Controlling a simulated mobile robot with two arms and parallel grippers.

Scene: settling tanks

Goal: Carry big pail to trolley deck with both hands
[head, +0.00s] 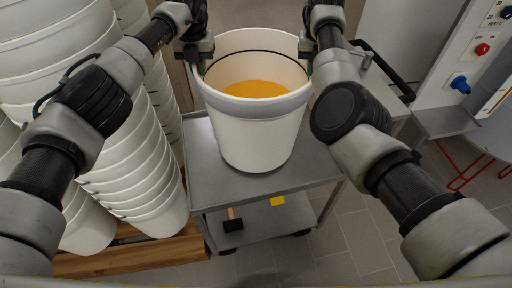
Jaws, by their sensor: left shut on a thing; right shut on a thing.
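The big pail (252,135) is white and upright, with orange contents (256,89) inside. It is in the middle of the head view, over the grey trolley deck (205,180). I cannot tell whether its base touches the deck. My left gripper (197,66) is shut on the left side of the pail's rim. My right gripper (307,62) is shut on the right side of the rim. The fingertips of both are partly hidden by my wrists and the rim.
Stacks of white pails (140,170) stand on a wooden pallet (135,255) to the left. The trolley's lower shelf holds a black-headed tool (233,222) and a yellow item (278,201). A control panel (470,50) stands at the right. Tiled floor is clear in front.

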